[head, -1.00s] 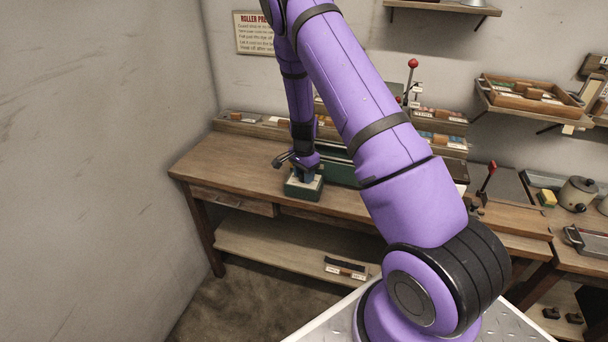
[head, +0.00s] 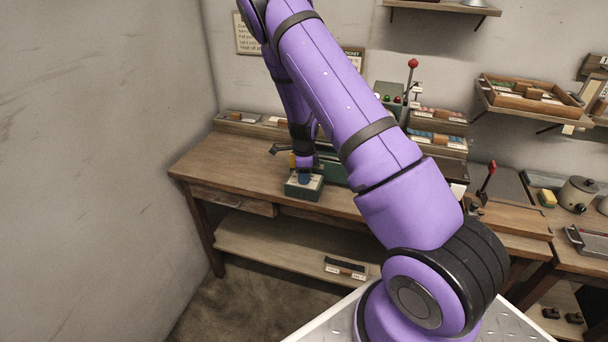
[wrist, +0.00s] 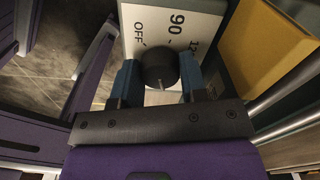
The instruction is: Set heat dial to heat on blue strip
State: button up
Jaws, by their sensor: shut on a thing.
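The heat dial, a dark round knob (wrist: 161,66), stands on a pale plate (wrist: 150,22) printed with OFF, 90 and a partly hidden number starting with 12. A light mark shows on the knob's near side; which setting it points to is unclear. My gripper (wrist: 160,73) is shut on the knob, with one blue finger on each side. In the head view, my gripper (head: 304,178) is over the green dial box (head: 302,192) at the bench's front. I cannot tell which piece is the blue strip.
The wooden bench (head: 225,163) is clear left of the box. A yellow block (wrist: 265,42) is close beside the dial plate in the wrist view. Behind my arm stand a machine with a red-knobbed lever (head: 412,66) and a rack of coloured pieces (head: 438,138).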

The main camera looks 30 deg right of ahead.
jog(key=shift+m, duration=0.3)
dwell(0.4)
jog(key=o, duration=0.9)
notch_tip(320, 180, up, 11)
jog(key=shift+f, duration=0.1)
dwell(0.3)
